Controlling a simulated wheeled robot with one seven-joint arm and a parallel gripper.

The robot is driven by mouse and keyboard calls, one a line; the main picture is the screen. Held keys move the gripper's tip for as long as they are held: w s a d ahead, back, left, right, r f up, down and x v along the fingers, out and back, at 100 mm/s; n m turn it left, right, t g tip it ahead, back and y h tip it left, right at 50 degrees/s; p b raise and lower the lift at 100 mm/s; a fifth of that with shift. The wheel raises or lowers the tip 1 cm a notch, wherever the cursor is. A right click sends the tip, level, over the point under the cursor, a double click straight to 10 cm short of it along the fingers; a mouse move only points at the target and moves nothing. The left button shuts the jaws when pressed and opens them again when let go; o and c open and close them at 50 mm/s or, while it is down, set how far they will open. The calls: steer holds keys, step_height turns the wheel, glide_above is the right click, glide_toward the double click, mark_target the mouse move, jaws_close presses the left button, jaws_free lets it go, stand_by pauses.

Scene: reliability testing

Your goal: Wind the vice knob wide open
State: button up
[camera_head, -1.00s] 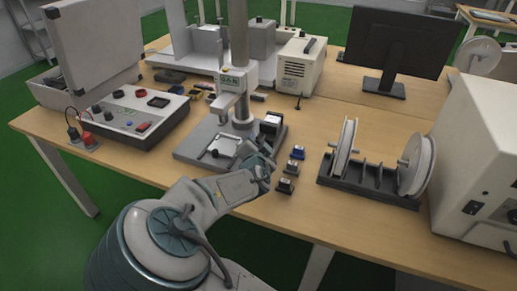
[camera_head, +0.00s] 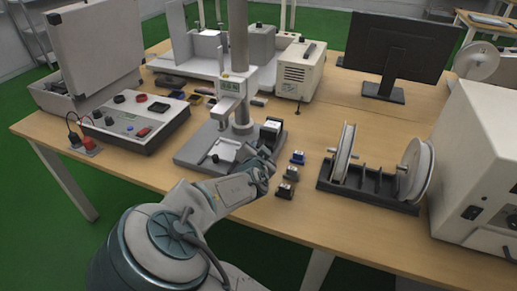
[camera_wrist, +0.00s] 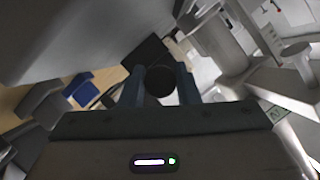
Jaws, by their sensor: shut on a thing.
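The vice (camera_head: 224,151) is a pale, low block on the grey base of the test stand (camera_head: 190,156), in the middle of the head view. My gripper (camera_head: 262,163) is at the right front side of this base; its fingers are mostly hidden there by my own wrist. In the wrist view my gripper (camera_wrist: 160,88) has its two blue-grey fingers on either side of a round black knob (camera_wrist: 160,80), shut on it. The vice's jaw gap is too small to judge.
Several small blocks, including a blue one (camera_head: 297,157), sit just right of my gripper. A spool rack (camera_head: 368,196) stands farther right, and a control box (camera_head: 135,125) to the left. The stand's column (camera_head: 239,55) rises behind the vice.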

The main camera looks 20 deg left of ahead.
steer(key=shift+a+r+n+g+h+p, duration=0.15)
steer(key=shift+n+h+p, duration=0.25)
steer(key=shift+n+p, duration=0.2)
steer(key=shift+d+r+n+g+h+p, duration=0.1)
steer(key=shift+n+g+h+p, duration=0.05)
steer(key=shift+n+h+p, duration=0.4)
steer(key=n+h+p, duration=0.2)
steer(key=n, duration=0.1)
steer(key=shift+a+f, duration=0.1)
steer(key=n+h, duration=0.2)
steer(key=n, duration=0.1)
steer(key=shift+f, duration=0.15)
steer(key=n+h+b, duration=0.1)
steer(key=n+h, duration=0.1)
steer(key=n, duration=0.1)
steer(key=shift+h, duration=0.25)
steer(key=shift+n, duration=0.25)
steer(key=o, duration=1)
steer(key=shift+c, duration=0.2)
